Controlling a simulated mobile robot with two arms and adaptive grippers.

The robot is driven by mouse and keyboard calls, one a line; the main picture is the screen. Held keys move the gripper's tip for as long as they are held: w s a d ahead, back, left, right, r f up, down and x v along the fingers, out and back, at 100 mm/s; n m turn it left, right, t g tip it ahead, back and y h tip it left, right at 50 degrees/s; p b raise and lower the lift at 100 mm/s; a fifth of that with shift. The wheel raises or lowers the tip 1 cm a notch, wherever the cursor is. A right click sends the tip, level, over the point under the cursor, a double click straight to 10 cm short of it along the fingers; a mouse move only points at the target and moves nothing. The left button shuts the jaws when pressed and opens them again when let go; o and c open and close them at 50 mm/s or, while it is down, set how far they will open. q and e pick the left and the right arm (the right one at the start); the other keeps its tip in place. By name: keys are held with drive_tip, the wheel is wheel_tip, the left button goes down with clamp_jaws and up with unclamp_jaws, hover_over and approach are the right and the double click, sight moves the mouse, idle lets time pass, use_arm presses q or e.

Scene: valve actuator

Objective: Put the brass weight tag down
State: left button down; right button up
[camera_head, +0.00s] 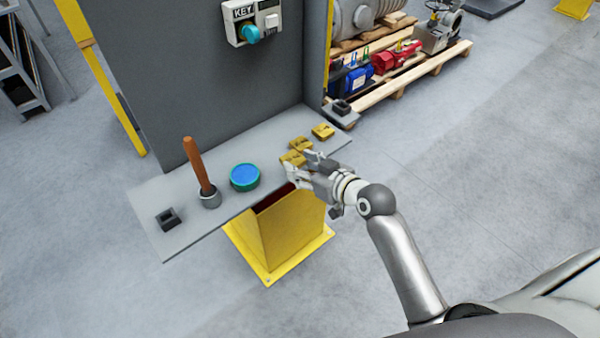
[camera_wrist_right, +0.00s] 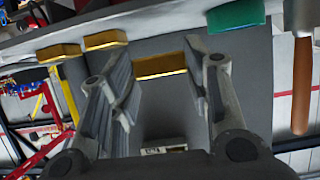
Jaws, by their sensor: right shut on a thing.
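My right gripper (camera_head: 303,166) is at the front edge of the grey shelf (camera_head: 232,217), shut on a brass weight tag (camera_head: 291,157). In the right wrist view the held tag (camera_wrist_right: 160,66) shows as a yellow block between the two fingers (camera_wrist_right: 160,76). I cannot tell whether it touches the shelf. Two more brass tags (camera_head: 322,131) (camera_head: 301,143) lie on the shelf just beyond; they also show at the left of the wrist view (camera_wrist_right: 105,38) (camera_wrist_right: 60,52). My left gripper is not in view.
A round blue-green container (camera_head: 244,176), a wooden-handled tool (camera_head: 199,167) in a grey cup and a small dark block (camera_head: 167,217) stand left on the shelf. A yellow post (camera_head: 285,230) stands below. A grey panel (camera_head: 220,85) with a key box (camera_head: 251,21) rises behind.

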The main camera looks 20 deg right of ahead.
drive_tip(key=shift+w+a+f, duration=0.15)
drive_tip(key=shift+w+f, duration=0.2)
drive_tip(key=f+p, duration=0.1)
drive_tip(key=f, duration=0.2)
drive_tip(key=shift+w+a+f, duration=0.1)
drive_tip(key=shift+w+f, duration=0.1)
drive_tip(key=shift+f, duration=0.1)
drive_tip(key=shift+f, duration=0.15)
drive_tip(key=o, duration=1.1)
